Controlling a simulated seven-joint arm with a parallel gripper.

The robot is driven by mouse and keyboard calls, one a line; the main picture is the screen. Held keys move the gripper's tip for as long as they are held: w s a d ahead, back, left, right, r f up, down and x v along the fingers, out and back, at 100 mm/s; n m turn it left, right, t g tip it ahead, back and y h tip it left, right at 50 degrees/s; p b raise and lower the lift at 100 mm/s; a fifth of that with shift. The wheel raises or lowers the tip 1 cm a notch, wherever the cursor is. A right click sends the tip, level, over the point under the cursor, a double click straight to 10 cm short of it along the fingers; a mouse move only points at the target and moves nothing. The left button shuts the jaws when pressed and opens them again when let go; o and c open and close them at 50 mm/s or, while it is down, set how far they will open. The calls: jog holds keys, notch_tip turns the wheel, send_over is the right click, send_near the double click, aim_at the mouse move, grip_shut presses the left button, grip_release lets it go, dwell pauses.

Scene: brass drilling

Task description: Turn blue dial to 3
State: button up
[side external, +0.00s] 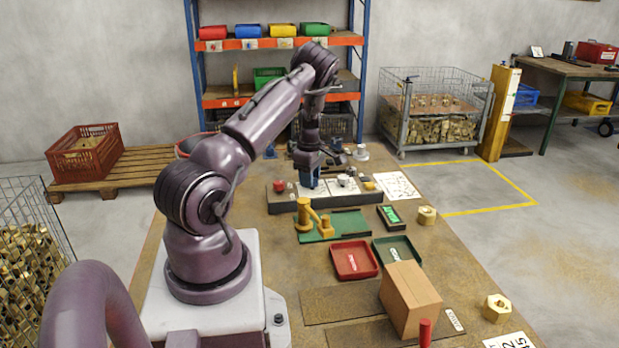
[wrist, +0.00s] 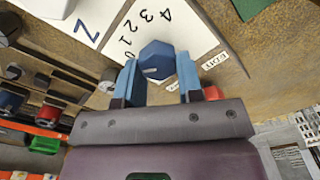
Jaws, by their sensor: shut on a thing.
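The blue dial (wrist: 157,58) is a hexagonal knob on a white plate (wrist: 205,35) printed with the numbers 0 to 4 in an arc. It has a short pale mark on its face; I cannot tell which number it points to. My gripper (wrist: 157,70) is shut on the dial, with a blue finger on each side of it. In the side external view my gripper (side external: 309,178) points down at the dark panel (side external: 330,203), and its fingers hide the dial there.
A red knob (side external: 279,186) sits left of my gripper on the panel, and pale and yellow parts sit to its right. A green board with a yellow fixture (side external: 308,216) stands in front. Red (side external: 354,260) and green trays and a cardboard box (side external: 410,298) are nearer.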

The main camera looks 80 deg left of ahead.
jog(key=m, duration=0.4)
jog(key=shift+w+a, duration=0.1)
jog(key=shift+w, duration=0.05)
jog(key=m, duration=0.4)
jog(key=shift+w, duration=0.1)
jog(key=m, duration=0.4)
jog(key=shift+w, duration=0.15)
jog(key=shift+w+m, duration=0.15)
jog(key=shift+m, duration=1.95)
jog(key=o, duration=0.9)
jog(key=shift+o, duration=0.2)
notch_tip(320, 180, up, 13)
